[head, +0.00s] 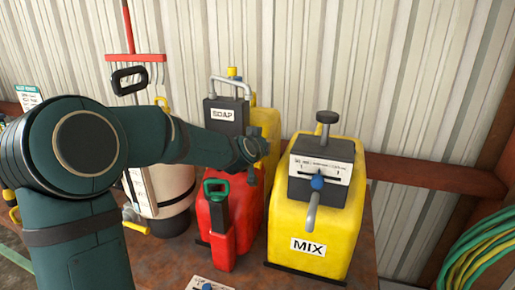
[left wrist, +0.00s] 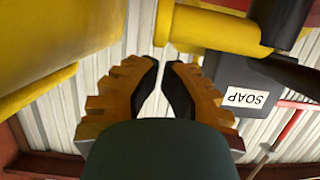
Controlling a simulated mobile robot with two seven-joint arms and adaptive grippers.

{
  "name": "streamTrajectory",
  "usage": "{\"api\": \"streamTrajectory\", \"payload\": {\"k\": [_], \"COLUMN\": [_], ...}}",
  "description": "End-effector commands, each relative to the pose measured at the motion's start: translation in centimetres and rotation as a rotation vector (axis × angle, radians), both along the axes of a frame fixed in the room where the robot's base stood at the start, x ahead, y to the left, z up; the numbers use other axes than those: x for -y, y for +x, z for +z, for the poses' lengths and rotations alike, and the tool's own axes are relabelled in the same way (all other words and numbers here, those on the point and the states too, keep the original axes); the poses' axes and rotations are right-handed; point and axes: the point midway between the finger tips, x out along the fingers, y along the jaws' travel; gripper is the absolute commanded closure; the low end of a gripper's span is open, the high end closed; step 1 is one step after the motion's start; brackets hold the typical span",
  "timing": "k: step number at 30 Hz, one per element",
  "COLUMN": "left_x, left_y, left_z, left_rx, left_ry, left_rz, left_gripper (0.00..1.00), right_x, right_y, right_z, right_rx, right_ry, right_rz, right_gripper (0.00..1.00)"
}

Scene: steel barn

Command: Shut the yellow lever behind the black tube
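A yellow cylindrical part (left wrist: 215,30) lies against a black tube (left wrist: 287,24) at the top of the left wrist view, which shows the scene upside down. I cannot tell how far this yellow part is turned. A small yellow piece (head: 232,72) also shows above the grey SOAP block (head: 226,115) in the head view. My left gripper (left wrist: 161,75) has its fingertips almost together, with nothing seen between them. It points towards the wall, apart from the yellow part in that picture. In the head view its fingers are hidden behind the arm's end. My right gripper is out of view.
A yellow MIX container (head: 347,218) stands at the right and a red can (head: 222,235) in front. A white tank (head: 172,190) with a yellow lever-like part (head: 137,228) stands left of it. A corrugated wall (head: 400,80) closes the back. A green hose (head: 485,250) hangs at right.

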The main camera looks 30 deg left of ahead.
Motion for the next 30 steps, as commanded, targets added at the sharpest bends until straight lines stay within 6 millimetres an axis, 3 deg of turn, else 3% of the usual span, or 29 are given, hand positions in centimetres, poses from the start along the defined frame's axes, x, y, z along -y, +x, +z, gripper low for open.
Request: {"api": "streamTrajectory", "payload": {"k": [9,30], "left_x": [0.7,0.9], "left_y": [-3.0,-3.6], "left_z": [-2.0,-2.1], "left_rx": [0.000,0.000], "left_ry": [0.001,0.000], "left_rz": [0.000,0.000], "left_gripper": [1.00,1.00], "right_x": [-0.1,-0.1], "right_y": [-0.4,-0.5], "right_z": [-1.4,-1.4], "right_rx": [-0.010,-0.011], "right_ry": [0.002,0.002], "right_rz": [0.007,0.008], "right_gripper": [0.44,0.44]}}
